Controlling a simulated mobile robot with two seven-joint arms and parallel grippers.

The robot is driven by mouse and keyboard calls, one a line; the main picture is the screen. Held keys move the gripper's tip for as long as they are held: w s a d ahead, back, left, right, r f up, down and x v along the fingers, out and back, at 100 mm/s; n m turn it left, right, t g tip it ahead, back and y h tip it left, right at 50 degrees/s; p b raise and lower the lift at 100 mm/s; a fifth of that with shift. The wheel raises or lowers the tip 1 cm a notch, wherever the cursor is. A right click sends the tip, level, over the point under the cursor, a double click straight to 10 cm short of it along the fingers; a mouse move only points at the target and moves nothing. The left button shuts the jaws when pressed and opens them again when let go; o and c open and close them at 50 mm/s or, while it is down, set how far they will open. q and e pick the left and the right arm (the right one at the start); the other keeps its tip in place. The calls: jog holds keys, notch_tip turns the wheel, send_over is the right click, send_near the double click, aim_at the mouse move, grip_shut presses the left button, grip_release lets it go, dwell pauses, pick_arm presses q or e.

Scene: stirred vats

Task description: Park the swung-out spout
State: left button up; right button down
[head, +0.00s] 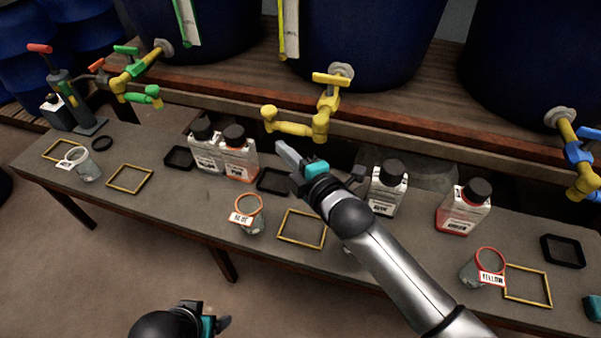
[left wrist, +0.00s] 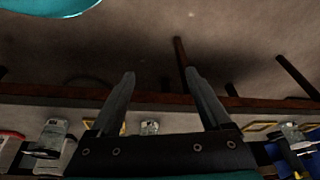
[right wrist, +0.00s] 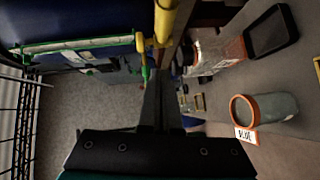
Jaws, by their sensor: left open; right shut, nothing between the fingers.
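The yellow tap (head: 329,95) sits on the middle vat, and its jointed yellow spout (head: 290,127) points left, above the bench. The green tap (head: 132,72) on the left vat has a green spout (head: 146,96) reaching right. The blue tap (head: 580,155) is at the right edge. My right gripper (head: 286,156) is shut and empty, just below the yellow spout with a small gap. Yellow pipe shows above its fingers in the right wrist view (right wrist: 167,20). My left gripper (head: 222,322) is low in front of the bench; its fingers are apart and empty in the left wrist view (left wrist: 162,88).
On the bench stand several bottles, including an orange-labelled one (head: 239,155), a white one (head: 388,187) and a red one (head: 462,208). The blue-tagged beaker (head: 249,222) and yellow-tagged beaker (head: 478,270) stand near the front. Flat yellow frames (head: 303,228) and black trays (head: 272,181) lie between.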

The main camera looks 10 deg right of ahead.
pick_arm(q)
notch_tip(320, 180, down, 7)
jog(key=s+g+p, duration=0.1)
jog(key=s+p, duration=0.1)
jog(key=p, duration=0.1)
jog(key=shift+s+a+r, duration=0.15)
jog(key=shift+s, duration=0.15)
pick_arm(e)
jog(key=v, duration=0.8)
jog(key=shift+a, duration=0.15)
